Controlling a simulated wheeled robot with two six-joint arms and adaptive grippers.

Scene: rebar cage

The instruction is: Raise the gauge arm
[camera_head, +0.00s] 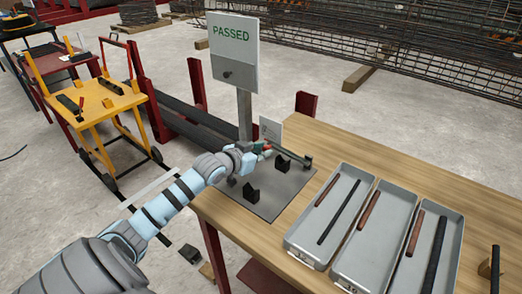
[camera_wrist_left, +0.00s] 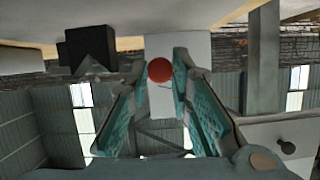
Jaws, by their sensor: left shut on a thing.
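My left gripper (camera_head: 262,150) reaches over the gauge plate (camera_head: 268,205) on the wooden table. In the left wrist view its teal fingers (camera_wrist_left: 160,72) are closed around a round red knob (camera_wrist_left: 159,69). The gauge arm (camera_head: 292,156), a thin dark bar, runs from beside the gripper to a small dark block (camera_head: 308,161) at the right. Two black V-notched blocks (camera_head: 282,161) (camera_head: 250,192) stand on the plate; one also shows in the left wrist view (camera_wrist_left: 88,48). The gripper partly hides the knob end of the bar. My right gripper is out of view.
A post (camera_head: 244,115) carries a "PASSED" sign (camera_head: 232,40) behind the gripper. Grey trays (camera_head: 294,238) with brown and dark bars fill the table's right side. A yellow cart (camera_head: 100,98) stands at left.

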